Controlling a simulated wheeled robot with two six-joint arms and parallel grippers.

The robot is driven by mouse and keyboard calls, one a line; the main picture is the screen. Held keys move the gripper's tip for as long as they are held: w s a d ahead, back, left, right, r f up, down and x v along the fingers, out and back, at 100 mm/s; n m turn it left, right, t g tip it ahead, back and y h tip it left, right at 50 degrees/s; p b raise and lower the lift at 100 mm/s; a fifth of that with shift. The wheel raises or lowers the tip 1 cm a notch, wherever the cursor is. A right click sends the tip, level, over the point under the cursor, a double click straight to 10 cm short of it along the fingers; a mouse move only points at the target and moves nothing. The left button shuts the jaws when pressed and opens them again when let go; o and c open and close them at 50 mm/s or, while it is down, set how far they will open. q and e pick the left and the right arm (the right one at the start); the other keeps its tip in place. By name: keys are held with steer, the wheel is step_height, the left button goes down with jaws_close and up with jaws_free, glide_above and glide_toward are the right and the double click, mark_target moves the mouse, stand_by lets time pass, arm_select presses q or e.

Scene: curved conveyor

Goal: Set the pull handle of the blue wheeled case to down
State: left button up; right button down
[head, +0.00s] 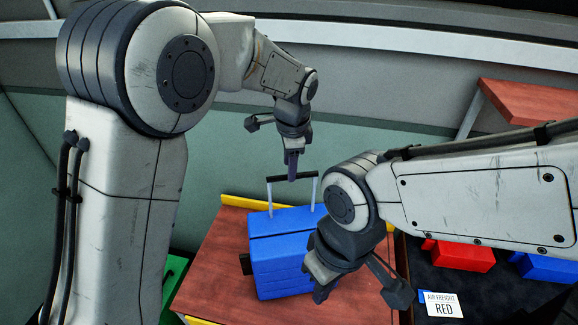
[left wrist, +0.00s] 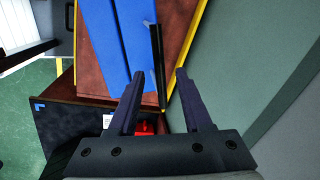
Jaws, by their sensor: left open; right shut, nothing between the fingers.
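The blue wheeled case (head: 280,265) stands on a brown table, and its blue side also shows in the left wrist view (left wrist: 105,45). Its pull handle (head: 274,180) is up: a black bar on two silver posts above the case top. My left gripper (head: 292,178) is open at the middle of the bar. In the left wrist view the black bar (left wrist: 156,50) runs between the two spread fingers of the gripper (left wrist: 159,74). My right gripper (head: 320,292) is shut and empty, in front of the case's right side, and hides part of it.
The brown table (head: 212,275) has a yellow strip (head: 245,203) along its back edge. At right, a red box (head: 462,256) and another blue box (head: 545,268) lie on a dark surface behind an "AIR FREIGHT RED" sign (head: 441,304). A green object (head: 172,272) is at lower left.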

arm_select(q)
steer(key=shift+w+f, duration=0.2)
steer(key=shift+f, duration=0.95)
jaws_close()
stand_by(0.6)
